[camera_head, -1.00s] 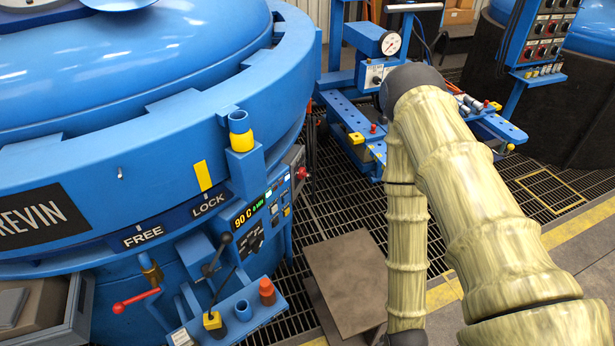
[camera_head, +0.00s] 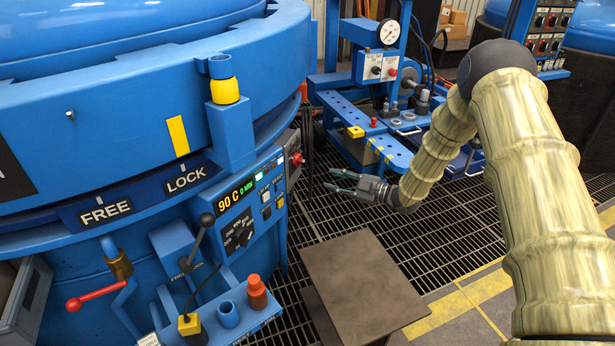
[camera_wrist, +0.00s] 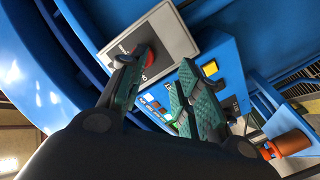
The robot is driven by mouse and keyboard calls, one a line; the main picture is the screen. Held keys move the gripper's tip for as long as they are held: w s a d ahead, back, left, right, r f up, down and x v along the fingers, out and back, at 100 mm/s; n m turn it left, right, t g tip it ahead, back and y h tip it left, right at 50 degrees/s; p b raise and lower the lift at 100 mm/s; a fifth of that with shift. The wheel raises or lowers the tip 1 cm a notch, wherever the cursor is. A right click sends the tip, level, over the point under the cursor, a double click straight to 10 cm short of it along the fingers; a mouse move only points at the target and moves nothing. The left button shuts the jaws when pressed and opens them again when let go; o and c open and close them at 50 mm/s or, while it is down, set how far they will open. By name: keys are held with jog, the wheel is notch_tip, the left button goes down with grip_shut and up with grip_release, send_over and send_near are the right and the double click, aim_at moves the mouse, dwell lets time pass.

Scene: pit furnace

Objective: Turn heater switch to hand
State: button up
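A blue control panel (camera_head: 250,205) on the furnace front carries a lit "90 C" display (camera_head: 235,193), several small buttons and a black rotary knob (camera_head: 238,232). The knob's labels are too small to read. A grey box with a red switch (camera_head: 297,158) is on the panel's right side; the red part also shows in the wrist view (camera_wrist: 150,78), partly behind a finger. I cannot tell which control is the heater switch. My gripper (camera_head: 330,179) is open and empty, right of the panel and apart from it, with its fingers pointing left toward it.
A brown platform (camera_head: 362,285) stands on the grating below my gripper. A blue gauge stand (camera_head: 375,90) is behind. The space between gripper and panel looks clear.

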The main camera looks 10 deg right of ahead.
aim_at(305, 162)
jog(key=w+a+r+n, duration=0.1)
jog(key=w+a, duration=0.1)
jog(key=w+a+r+n+g+y+b, duration=0.1)
jog(key=w+a, duration=0.1)
jog(key=a, duration=0.1)
jog(key=w+a+r+n+b, duration=0.1)
jog(key=w+a, duration=0.2)
jog(key=shift+a+n+y, duration=0.15)
jog(key=shift+n+y, duration=0.15)
jog(key=shift+y, duration=0.1)
grip_shut()
dwell(0.3)
